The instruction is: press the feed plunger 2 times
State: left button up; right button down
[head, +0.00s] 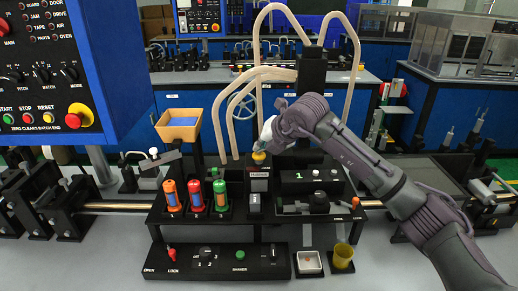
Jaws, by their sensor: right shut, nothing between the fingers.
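What looks like the feed plunger is a yellow knob (259,156) on top of a black block with a small light label, in the middle of the black station. My right arm reaches in from the right. My right gripper (264,141) is shut and empty, with its tip just above the knob. I cannot tell whether it touches the knob. The gripper and wrist cover part of what stands behind the knob. My left gripper is not in view.
Orange, red and green cylinders (196,195) stand left of the block. A black box marked 1 (312,181) is to its right. A lower panel (217,260) has a dial and buttons. A blue control cabinet (120,60) fills the upper left. Pale hoses (230,112) curve behind.

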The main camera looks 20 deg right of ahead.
dwell(0.5)
jog(key=shift+r+p, duration=0.7)
jog(key=shift+r, duration=0.85)
notch_tip(320, 180, up, 5)
jog(key=p, duration=0.2)
jog(key=shift+p, duration=0.3)
dwell(1.2)
